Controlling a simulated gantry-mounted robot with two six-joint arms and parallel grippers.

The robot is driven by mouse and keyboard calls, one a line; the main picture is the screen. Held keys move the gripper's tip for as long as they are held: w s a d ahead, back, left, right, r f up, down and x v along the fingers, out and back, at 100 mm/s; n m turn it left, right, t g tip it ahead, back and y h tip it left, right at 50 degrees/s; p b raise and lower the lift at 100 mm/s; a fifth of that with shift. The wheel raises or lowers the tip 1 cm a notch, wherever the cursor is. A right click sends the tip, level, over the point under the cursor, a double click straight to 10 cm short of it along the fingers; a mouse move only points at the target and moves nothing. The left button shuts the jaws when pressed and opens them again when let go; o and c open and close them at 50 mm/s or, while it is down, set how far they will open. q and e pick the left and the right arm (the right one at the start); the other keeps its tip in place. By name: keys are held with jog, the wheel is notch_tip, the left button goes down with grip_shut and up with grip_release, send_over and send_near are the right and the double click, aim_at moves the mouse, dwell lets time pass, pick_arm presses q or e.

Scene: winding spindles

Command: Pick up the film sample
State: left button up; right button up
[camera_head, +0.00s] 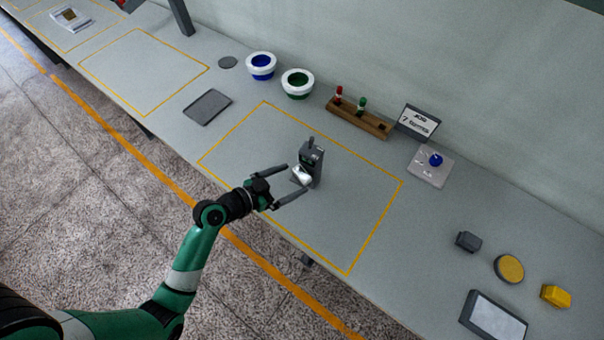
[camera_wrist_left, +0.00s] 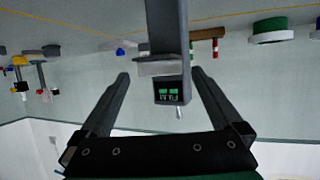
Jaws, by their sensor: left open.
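A small pale, glossy piece (camera_head: 301,175), which looks like the film sample, is at the front of a dark grey upright device (camera_head: 312,160) inside the middle yellow outline. In the left wrist view the pale piece (camera_wrist_left: 158,67) juts out above a small green-lit display (camera_wrist_left: 168,92) on the device. My left gripper (camera_head: 296,178) is open, with one finger on each side of the pale piece. In the left wrist view the fingers (camera_wrist_left: 160,74) are spread wide and show gaps to the device. Whether the piece lies fully between the fingertips is unclear. My right gripper is not in view.
A wooden rack (camera_head: 358,119) with red and green pegs stands behind, beside a sign (camera_head: 418,122) and a blue-knobbed plate (camera_head: 430,166). Blue (camera_head: 261,66) and green (camera_head: 297,83) spools and a dark tray (camera_head: 207,107) are left. The outlined area around the device is otherwise clear.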

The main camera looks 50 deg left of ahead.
pick_arm(q)
jog(key=shift+w+d+f, duration=0.1)
jog(key=shift+w+f, duration=0.25)
jog(key=shift+w, duration=0.3)
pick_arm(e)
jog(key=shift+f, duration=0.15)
pick_arm(q)
jog(key=shift+c, duration=0.2)
